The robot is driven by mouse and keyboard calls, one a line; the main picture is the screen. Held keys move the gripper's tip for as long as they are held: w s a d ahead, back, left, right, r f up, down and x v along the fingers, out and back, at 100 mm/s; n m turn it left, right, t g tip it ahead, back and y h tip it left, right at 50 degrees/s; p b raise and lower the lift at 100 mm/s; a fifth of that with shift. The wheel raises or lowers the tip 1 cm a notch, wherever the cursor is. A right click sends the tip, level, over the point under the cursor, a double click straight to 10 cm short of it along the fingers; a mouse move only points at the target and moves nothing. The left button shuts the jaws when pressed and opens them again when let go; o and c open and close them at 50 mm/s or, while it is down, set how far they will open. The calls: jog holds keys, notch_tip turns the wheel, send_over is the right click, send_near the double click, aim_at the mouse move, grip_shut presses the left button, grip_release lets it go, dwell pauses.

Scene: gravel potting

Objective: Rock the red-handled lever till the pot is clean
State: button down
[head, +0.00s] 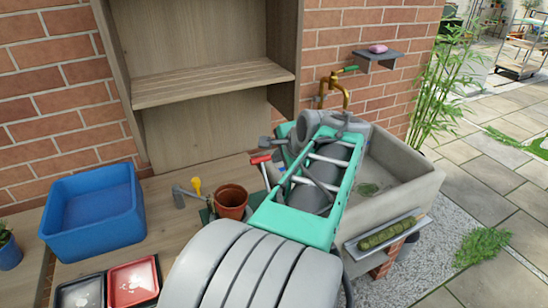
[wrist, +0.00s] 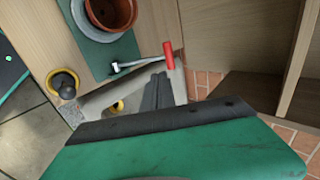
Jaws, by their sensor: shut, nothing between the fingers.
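The red-handled lever (head: 261,158) stands on the bench beside the pot. In the wrist view its metal rod runs right to the red grip (wrist: 168,55). The terracotta pot (head: 231,202) stands upright left of my forearm; it also shows at the wrist view's top edge (wrist: 110,12), within a grey ring on a green base. My gripper (head: 265,143) is shut and empty. Its dark grey fingers (wrist: 159,77) end close by the red grip; I cannot tell whether they touch. The state of the pot's inside is too small to judge.
A blue tub (head: 92,210) stands at the left, with a black tray (head: 80,293) and a red tray (head: 132,282) in front. A stone sink (head: 400,190) lies right of my arm, below a brass tap (head: 335,90). A wooden shelf (head: 210,82) rises behind the bench.

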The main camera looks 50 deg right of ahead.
aim_at(262, 159)
jog(key=x, duration=0.7)
jog(key=w+r+x, duration=0.1)
jog(key=x, duration=0.3)
jog(key=shift+d+f+p, duration=0.1)
jog(key=shift+d+p, duration=0.1)
jog(key=shift+p, duration=0.2)
jog(key=shift+w+d+f, duration=0.1)
jog(key=shift+w+f, duration=0.05)
jog(key=shift+w, duration=0.05)
jog(key=shift+w+d+f, duration=0.2)
jog(key=shift+w+d, duration=0.05)
jog(key=shift+w, duration=0.25)
jog(key=shift+w+d+f, duration=0.2)
jog(key=shift+w+d, duration=0.05)
jog(key=shift+w, duration=0.2)
jog(key=shift+s+r, duration=0.1)
jog(key=v, duration=1.3)
jog(key=shift+s+a+r+p, duration=0.2)
jog(key=shift+s+r+p, duration=0.1)
jog(key=shift+p, duration=0.1)
